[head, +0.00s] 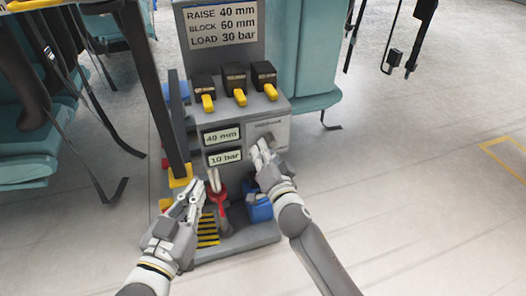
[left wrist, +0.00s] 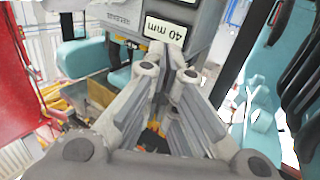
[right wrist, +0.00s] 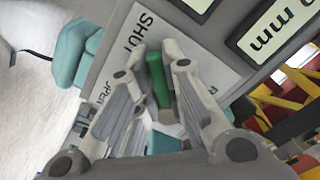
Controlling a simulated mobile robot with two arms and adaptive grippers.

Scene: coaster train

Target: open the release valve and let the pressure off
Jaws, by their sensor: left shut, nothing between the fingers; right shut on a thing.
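The release valve sits on a white plate (right wrist: 222,60) marked SHUT and OPEN, with another label partly hidden. Its green handle (right wrist: 157,80) shows between the fingers of my right gripper (right wrist: 158,62). My right gripper (head: 262,150) is shut on this handle at the right of the grey stand's front; in the head view the hand hides the handle. I cannot tell which mark the handle points to. The displays read 40 mm (head: 221,136) and 10 bar (head: 224,157). My left gripper (head: 196,186) is shut and empty, low in front of the stand's left side; its fingers also show in the left wrist view (left wrist: 168,78).
A sign (head: 223,25) reads RAISE 40 mm, BLOCK 60 mm, LOAD 30 bar. Three yellow levers (head: 240,97) top the stand. A red part (head: 222,197) and a blue thing (head: 260,209) are below. Teal seats (head: 310,60) stand behind. Floor at right is clear.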

